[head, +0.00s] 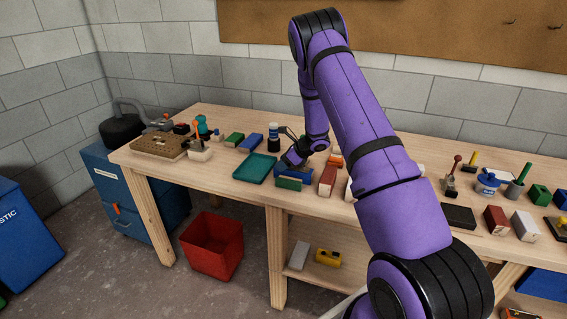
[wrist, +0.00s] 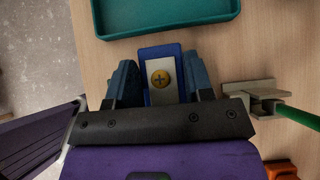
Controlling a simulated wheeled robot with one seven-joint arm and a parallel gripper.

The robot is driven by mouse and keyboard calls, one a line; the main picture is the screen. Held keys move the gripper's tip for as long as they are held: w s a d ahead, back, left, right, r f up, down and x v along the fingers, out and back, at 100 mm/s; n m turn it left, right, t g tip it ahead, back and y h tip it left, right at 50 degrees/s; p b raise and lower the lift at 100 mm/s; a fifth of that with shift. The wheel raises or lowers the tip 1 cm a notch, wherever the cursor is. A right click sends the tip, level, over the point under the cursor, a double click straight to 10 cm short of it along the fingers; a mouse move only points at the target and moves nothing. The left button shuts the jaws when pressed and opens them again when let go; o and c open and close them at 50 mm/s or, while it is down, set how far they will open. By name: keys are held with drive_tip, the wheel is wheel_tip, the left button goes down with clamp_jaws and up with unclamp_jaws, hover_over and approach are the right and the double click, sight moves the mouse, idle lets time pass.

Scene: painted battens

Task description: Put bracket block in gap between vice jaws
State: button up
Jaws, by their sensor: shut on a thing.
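My gripper (wrist: 160,85) is shut on a blue block with a pale face and a yellow cross-head screw, which I take to be the bracket block (wrist: 149,68). Dark blue finger shapes flank it in the wrist view. In the head view my gripper is low over the table, just above or beside a blue and green piece (head: 289,184) near the front edge. I cannot tell whether this piece is the vice. No gap between jaws shows clearly, and the held block is largely hidden by my gripper in the head view.
A teal tray (head: 254,168) lies left of my gripper. A dark red block (head: 328,179) stands close on the right, with an orange piece (head: 335,159) behind it. A pale bracket with a green rod (wrist: 250,100) is at the right in the wrist view. Several tools crowd the table.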

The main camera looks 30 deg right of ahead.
drive_tip(key=o, duration=1.2)
